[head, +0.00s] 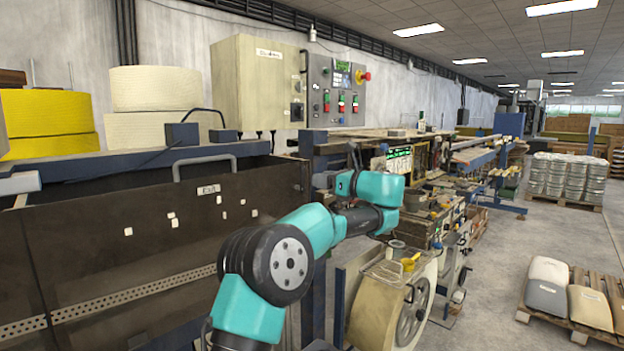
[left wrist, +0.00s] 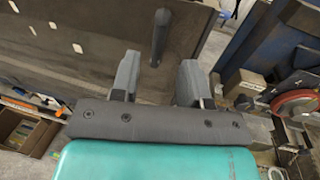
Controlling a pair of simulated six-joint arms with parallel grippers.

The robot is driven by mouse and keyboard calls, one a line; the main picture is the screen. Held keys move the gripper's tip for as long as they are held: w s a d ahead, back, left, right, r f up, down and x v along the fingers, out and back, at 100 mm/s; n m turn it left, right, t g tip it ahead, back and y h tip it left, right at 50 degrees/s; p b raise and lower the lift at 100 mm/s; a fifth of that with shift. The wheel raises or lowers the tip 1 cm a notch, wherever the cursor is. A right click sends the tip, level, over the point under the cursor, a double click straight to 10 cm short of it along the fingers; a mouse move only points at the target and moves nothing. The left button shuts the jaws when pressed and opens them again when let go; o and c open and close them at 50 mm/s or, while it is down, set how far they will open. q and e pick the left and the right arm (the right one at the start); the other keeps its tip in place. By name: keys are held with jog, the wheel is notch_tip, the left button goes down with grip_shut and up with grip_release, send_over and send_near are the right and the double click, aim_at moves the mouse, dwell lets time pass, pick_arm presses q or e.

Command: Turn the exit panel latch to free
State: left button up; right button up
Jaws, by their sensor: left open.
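The dark exit panel (head: 110,265) fills the lower left of the head view, with small white labels on its face. It also shows at the top of the left wrist view (left wrist: 105,38). A dark rod-like latch handle (left wrist: 160,36) stands against the panel there. My left gripper (head: 329,180) is at the panel's right end in the head view. In the left wrist view its two grey fingers (left wrist: 158,74) are open and apart, with the handle beyond the gap between them. I see no contact. The latch is not clear in the head view. My right gripper is not in view.
A control box (head: 335,92) with buttons and a red stop knob stands above the panel's right end. A cream reel (head: 375,308) stands right of my left arm. Yellow (head: 45,110) and white (head: 155,90) rolls sit behind the panel.

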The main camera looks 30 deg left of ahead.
pick_arm(q)
jog(key=s+d, duration=0.1)
jog(key=d, duration=1)
jog(key=shift+d, duration=0.3)
